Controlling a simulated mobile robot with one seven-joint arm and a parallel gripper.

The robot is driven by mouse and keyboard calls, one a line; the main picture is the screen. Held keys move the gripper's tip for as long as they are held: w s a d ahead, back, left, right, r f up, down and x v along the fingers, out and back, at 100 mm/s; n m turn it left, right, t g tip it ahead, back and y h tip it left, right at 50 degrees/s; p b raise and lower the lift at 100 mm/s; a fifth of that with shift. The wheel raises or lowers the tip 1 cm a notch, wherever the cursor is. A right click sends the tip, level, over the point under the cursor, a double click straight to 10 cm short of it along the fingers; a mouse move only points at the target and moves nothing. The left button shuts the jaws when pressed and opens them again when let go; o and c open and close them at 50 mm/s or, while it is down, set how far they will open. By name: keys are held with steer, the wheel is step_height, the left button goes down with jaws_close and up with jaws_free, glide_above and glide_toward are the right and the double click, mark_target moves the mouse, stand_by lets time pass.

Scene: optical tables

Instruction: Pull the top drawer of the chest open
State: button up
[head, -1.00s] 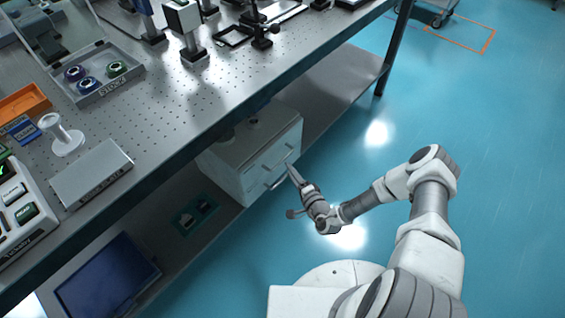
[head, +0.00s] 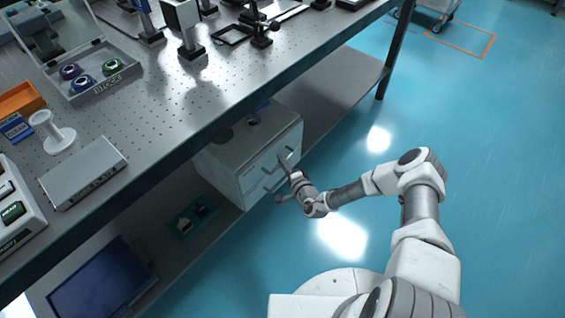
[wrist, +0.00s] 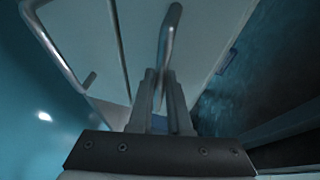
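The pale grey chest (head: 225,160) stands on the shelf under the optical table, its drawer front facing my arm. Its drawers look shut in the head view. My gripper (head: 284,162) is at the upper part of the front, by the top drawer's handle. In the wrist view, a metal bar handle (wrist: 172,30) runs down between the two fingertips of my gripper (wrist: 160,80). The fingers stand a little apart with the bar between them; I cannot make out firm contact. Another bar handle (wrist: 50,45) is at the left, clear of the fingers. The fingers hide part of the near handle.
The optical table (head: 195,105) overhangs the chest and carries a grey box (head: 85,172), a white spool (head: 52,135) and a tray of coloured rings (head: 95,80). A dark panel (head: 100,285) lies on the lower shelf.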

jaws_close()
stand_by(0.9)
steer(key=shift+d, duration=0.15)
